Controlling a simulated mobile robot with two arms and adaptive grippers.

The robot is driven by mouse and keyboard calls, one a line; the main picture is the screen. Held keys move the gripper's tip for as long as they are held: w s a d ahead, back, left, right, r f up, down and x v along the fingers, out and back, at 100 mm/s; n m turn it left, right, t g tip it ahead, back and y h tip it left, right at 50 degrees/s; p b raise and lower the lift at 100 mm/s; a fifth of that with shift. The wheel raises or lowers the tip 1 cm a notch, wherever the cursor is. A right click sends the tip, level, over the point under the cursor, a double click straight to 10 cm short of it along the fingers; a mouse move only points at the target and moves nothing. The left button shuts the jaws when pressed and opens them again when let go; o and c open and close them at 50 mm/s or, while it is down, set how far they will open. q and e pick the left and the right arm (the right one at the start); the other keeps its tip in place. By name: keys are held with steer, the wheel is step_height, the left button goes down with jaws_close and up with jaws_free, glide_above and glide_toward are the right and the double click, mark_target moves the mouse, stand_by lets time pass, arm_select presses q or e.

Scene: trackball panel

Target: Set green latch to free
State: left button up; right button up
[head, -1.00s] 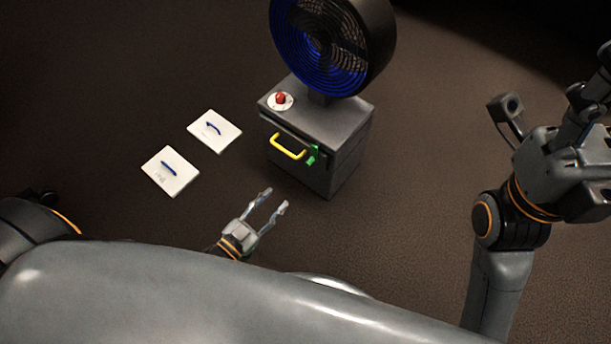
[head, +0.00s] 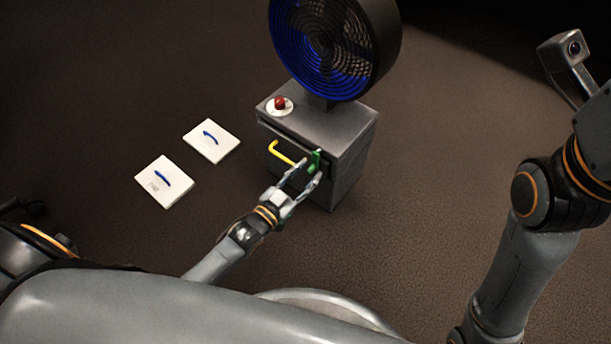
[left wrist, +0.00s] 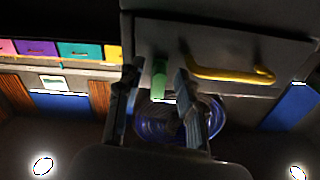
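The green latch (head: 315,159) is on the front of the grey box (head: 345,184), just right of the yellow handle (head: 286,154). My left gripper (head: 309,171) is at the box front, its fingertips beside the latch. In the left wrist view, the green latch (left wrist: 159,77) shows between the two spread fingers of my left gripper (left wrist: 158,72), with a gap on each side. The gripper is open. The yellow handle (left wrist: 228,75) lies to the right of the fingers there.
A round fan (head: 330,45) with blue light stands on the box, beside a red button (head: 280,103). Two white plates with blue bars, one nearer (head: 165,181) and one farther (head: 211,141), lie left of the box.

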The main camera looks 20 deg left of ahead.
arm_select(q)
jaws_close()
